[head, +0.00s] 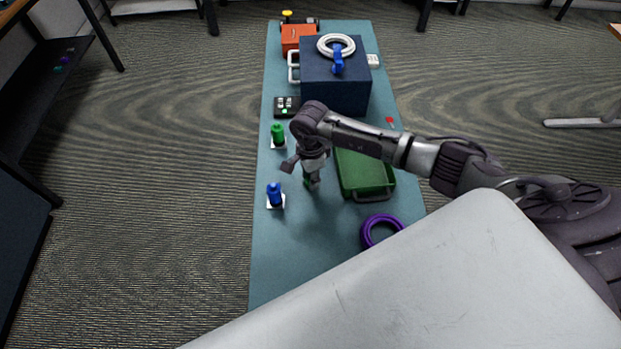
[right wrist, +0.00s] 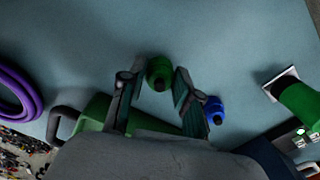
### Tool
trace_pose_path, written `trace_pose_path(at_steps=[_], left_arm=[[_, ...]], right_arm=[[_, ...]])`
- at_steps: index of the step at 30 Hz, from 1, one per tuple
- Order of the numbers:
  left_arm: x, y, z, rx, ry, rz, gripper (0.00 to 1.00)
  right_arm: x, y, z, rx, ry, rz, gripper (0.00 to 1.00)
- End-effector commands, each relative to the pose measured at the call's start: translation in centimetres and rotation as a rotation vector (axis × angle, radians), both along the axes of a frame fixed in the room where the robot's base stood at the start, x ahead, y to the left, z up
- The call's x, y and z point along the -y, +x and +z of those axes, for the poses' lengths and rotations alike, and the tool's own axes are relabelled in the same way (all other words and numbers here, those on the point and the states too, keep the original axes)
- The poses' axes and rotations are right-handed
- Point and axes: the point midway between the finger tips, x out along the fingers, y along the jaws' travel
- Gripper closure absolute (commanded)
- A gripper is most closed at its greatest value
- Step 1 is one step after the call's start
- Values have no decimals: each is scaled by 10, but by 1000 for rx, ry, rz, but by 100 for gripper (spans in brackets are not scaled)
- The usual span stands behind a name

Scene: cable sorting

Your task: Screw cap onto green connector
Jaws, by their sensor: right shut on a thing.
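My right gripper (head: 312,180) is above the teal table and shut on a small green cap (head: 309,185). The cap also shows between the fingertips in the right wrist view (right wrist: 160,72). The green connector (head: 278,132) stands upright on a white base at the table's left edge, beyond and left of the gripper. It also shows at the right of the right wrist view (right wrist: 302,104), apart from the held cap. My left gripper is not in view.
A blue connector (head: 274,195) stands at the left edge. A blue piece (right wrist: 214,107) shows beside a finger. The green tray (head: 364,172), purple cable ring (head: 377,222), dark blue box (head: 334,88), black device (head: 286,106) and orange box (head: 297,36) are around. Bare table lies nearer.

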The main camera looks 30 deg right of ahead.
Motion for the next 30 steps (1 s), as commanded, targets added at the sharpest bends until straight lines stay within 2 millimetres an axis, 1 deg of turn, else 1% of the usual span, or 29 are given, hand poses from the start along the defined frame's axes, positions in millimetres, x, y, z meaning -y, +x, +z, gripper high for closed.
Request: trace_pose_path(at_steps=[5, 9, 15, 18, 22, 25, 30], left_arm=[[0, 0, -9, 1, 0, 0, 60], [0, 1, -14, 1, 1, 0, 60], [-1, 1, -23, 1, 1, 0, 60], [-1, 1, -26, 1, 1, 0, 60], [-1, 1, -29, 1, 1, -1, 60], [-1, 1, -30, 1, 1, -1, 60], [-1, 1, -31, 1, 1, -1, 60]], right_arm=[[1, 2, 29, 7, -1, 3, 82], [27, -21, 46, 2, -6, 0, 82], [57, -50, 73, 2, -6, 0, 82], [70, -61, 82, 0, -5, 0, 82], [81, -71, 92, 0, -3, -1, 82], [85, -76, 97, 0, -2, 0, 82], [87, -78, 100, -1, 0, 1, 82]])
